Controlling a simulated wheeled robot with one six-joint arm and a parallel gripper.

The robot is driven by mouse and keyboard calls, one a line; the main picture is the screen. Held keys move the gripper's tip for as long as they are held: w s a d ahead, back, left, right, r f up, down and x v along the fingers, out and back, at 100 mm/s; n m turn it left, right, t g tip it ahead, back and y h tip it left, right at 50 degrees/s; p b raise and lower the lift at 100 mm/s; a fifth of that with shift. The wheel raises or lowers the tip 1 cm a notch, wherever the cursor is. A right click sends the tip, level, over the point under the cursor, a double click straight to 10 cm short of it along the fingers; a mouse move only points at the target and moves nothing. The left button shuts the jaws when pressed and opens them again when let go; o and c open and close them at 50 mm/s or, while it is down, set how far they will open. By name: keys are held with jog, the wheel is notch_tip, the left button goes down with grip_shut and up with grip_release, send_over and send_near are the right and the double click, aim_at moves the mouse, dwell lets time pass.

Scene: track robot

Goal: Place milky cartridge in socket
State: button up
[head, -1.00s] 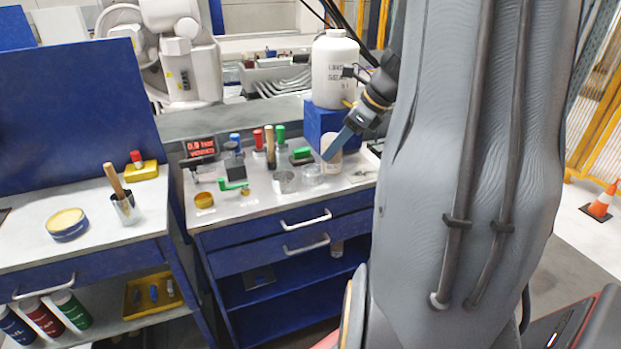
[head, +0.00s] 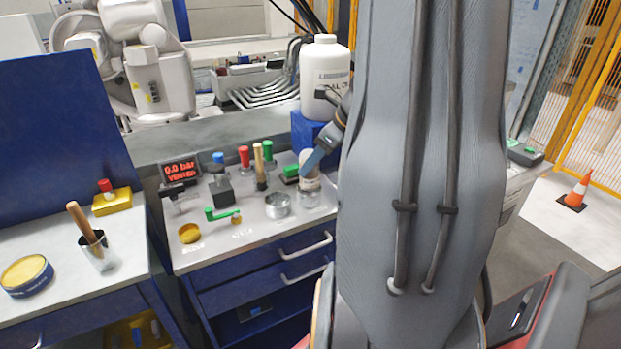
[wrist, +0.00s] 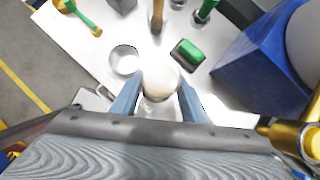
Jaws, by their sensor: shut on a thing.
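The milky cartridge (head: 311,183) is a whitish cylinder, upright in the head view, at the right end of the bench top. My gripper (head: 306,170) is shut on it, and its blue finger crosses the cartridge's side. In the wrist view the cartridge's pale round top (wrist: 161,80) sits between the two blue fingers. A clear round holder (head: 309,201), possibly the socket, shows directly below the cartridge. I cannot tell whether the cartridge's lower end is inside it or above it. A grey metal ring cup (head: 278,206) stands just left, empty.
A green-topped block (head: 291,172), a wooden-handled tool (head: 259,165) and red, blue and green-capped items stand behind. A white jug (head: 324,75) on a blue block is close to my arm. A green lever (head: 222,213) lies left. A display (head: 181,170) reads 0.0 bar, vented.

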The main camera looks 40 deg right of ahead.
aim_at(318, 170)
jog(key=shift+f, duration=2.2)
jog(key=shift+f, duration=0.1)
jog(key=shift+f, duration=0.1)
jog(key=o, duration=1.3)
jog(key=shift+c, duration=0.2)
